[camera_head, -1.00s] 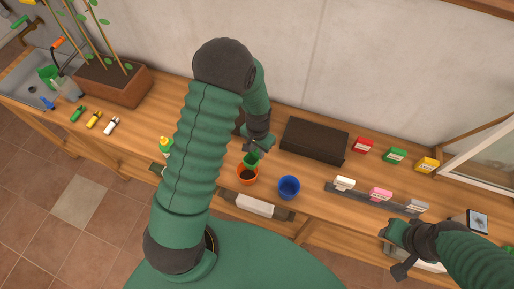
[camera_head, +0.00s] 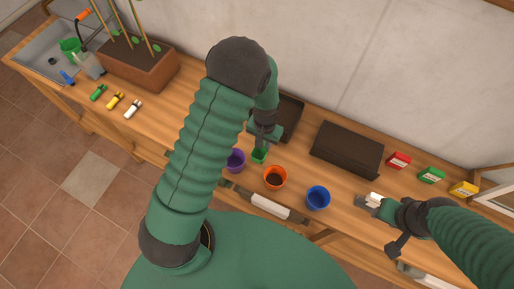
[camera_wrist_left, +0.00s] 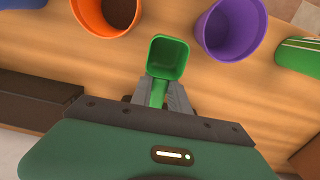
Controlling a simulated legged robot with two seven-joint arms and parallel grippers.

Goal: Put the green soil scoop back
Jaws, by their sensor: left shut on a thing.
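The green scoop (camera_head: 259,156) is held by its handle in my left gripper (camera_head: 263,138), which is shut on it. In the left wrist view the scoop (camera_wrist_left: 167,58) points away from the gripper (camera_wrist_left: 160,97), and its bowl looks empty. It sits between the purple pot (camera_head: 235,160) and the orange pot (camera_head: 275,177), on their wall side. The orange pot (camera_wrist_left: 122,14) has dark soil inside. My right gripper (camera_head: 371,203) is by a small white item (camera_head: 374,198) at the bench's front; I cannot tell whether it grips it.
A dark tray (camera_head: 291,112) stands behind my left gripper, partly hidden by the arm. A dark box (camera_head: 347,149) and red, green and yellow packets (camera_head: 432,175) line the back. A blue pot (camera_head: 318,198) stands right of the orange one. Bare wood (camera_head: 175,100) shows at left.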

